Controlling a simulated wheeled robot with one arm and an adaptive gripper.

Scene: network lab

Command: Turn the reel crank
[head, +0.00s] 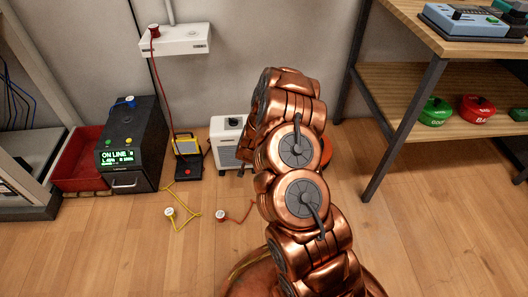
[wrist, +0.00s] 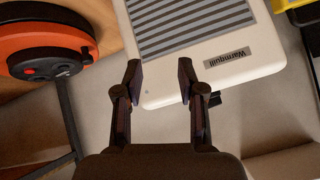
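The reel (wrist: 50,42) is an orange and black disc at the upper left of the wrist view. A small dark knob shows on its face, probably the crank (wrist: 38,70); its exact shape is hard to make out. In the head view only an orange edge of the reel (head: 326,151) shows to the right of my copper arm, which hides the rest. My gripper (wrist: 160,82) is open and empty, to the right of the reel and apart from it. In the head view I cannot make out the gripper behind the arm.
A white heater (wrist: 205,65) lies beyond my fingers in the wrist view; it stands by the wall in the head view (head: 226,125). A shelving table (head: 400,130) is on the right. A black UPS box (head: 135,145) and loose cables (head: 190,214) are left. Floor is clear front right.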

